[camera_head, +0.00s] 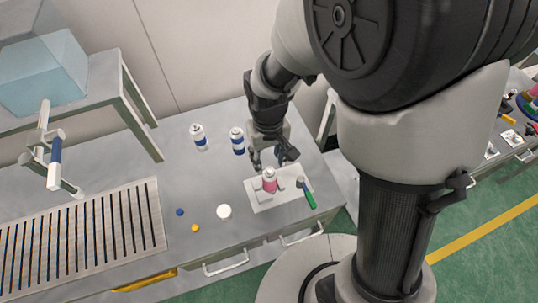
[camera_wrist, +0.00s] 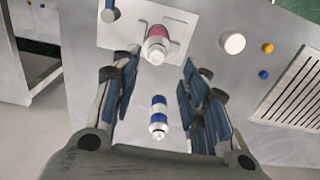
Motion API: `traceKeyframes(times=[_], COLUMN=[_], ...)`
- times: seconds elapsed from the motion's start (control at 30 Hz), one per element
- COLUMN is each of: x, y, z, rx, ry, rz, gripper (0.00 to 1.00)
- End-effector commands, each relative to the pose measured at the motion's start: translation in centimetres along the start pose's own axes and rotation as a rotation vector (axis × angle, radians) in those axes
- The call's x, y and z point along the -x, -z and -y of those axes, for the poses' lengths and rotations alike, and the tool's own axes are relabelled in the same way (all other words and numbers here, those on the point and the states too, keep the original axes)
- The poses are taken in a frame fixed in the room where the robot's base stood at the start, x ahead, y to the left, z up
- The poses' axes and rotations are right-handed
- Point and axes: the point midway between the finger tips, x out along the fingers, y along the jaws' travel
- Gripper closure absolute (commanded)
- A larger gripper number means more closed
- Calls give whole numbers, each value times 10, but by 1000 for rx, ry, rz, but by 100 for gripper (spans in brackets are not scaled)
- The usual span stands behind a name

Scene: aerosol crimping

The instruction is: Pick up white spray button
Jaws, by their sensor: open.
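The white spray button (camera_head: 224,211) is a small round white piece lying on the grey table. It also shows in the wrist view (camera_wrist: 233,43), at the upper right. My gripper (camera_head: 273,160) is open and empty, above the table, to the right of and behind the button. In the wrist view my open fingers (camera_wrist: 160,72) frame a pink-and-white can (camera_wrist: 157,45) and a blue-and-white can (camera_wrist: 158,117) below them. The button lies outside the fingers, apart from them. Nothing hides it.
The pink can stands on a pale plate (camera_head: 262,204) with a green-handled tool (camera_head: 308,195). A blue button (camera_head: 180,212) and a yellow button (camera_head: 195,228) lie left of the white one. A slotted panel (camera_head: 85,240) lies further left.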

Motion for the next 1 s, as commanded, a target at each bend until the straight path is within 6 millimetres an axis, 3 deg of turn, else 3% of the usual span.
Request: traceKeyframes(times=[0.3, 0.6, 1.0], x=[-46, -48, -48], y=[0, 0, 0], z=[-4, -4, -4], rx=[0, 0, 0], ry=[0, 0, 0], rz=[4, 1, 1], gripper=[59, 59, 86])
